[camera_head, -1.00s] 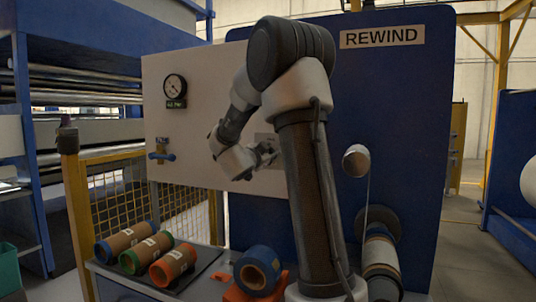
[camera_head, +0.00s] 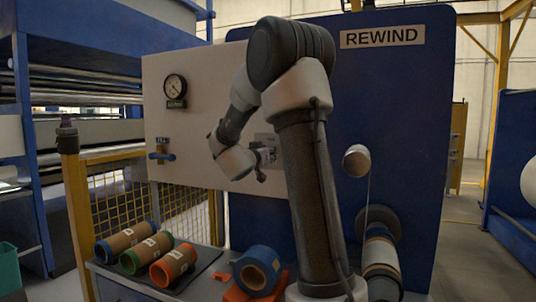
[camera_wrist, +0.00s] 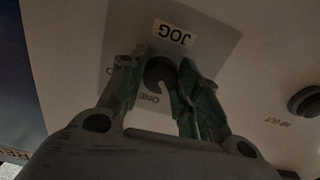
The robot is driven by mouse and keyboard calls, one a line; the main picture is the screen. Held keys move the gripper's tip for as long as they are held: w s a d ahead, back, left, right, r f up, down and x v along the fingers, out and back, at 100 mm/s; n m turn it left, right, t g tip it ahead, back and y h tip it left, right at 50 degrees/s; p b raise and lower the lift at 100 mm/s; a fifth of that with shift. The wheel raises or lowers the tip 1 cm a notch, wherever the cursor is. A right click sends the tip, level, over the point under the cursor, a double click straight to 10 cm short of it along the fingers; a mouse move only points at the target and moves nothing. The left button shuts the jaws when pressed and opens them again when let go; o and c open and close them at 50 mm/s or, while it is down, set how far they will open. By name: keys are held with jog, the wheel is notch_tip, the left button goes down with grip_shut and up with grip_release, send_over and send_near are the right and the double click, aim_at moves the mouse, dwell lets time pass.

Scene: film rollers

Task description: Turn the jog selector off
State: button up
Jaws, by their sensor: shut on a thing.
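The jog selector (camera_wrist: 158,72) is a dark round knob on a grey plate (camera_wrist: 205,45) in the wrist view. A white JOG label (camera_wrist: 174,34) sits beside it, upside down in this view. ON lettering is at the knob's left and OFF lettering (camera_wrist: 150,98) just below it. A pale mark shows on the knob's lower part; its exact setting is hard to tell. My gripper (camera_wrist: 160,75) has its green-padded fingers on both sides of the knob, shut on it. In the head view my gripper (camera_head: 268,156) is at the panel, and the arm hides most of the plate.
Another dark knob (camera_wrist: 305,101) is at the wrist view's right. The white panel (camera_head: 205,90) carries a gauge (camera_head: 175,86) and a blue valve handle (camera_head: 161,156). Several film rolls lie on a low bench below, including a blue roll (camera_head: 258,268). A yellow fence (camera_head: 120,200) stands left.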

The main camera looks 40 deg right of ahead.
jog(key=shift+n, duration=1.7)
jog(key=o, duration=1)
jog(key=shift+a, duration=0.1)
jog(key=v, duration=1.2)
jog(key=shift+f, duration=0.1)
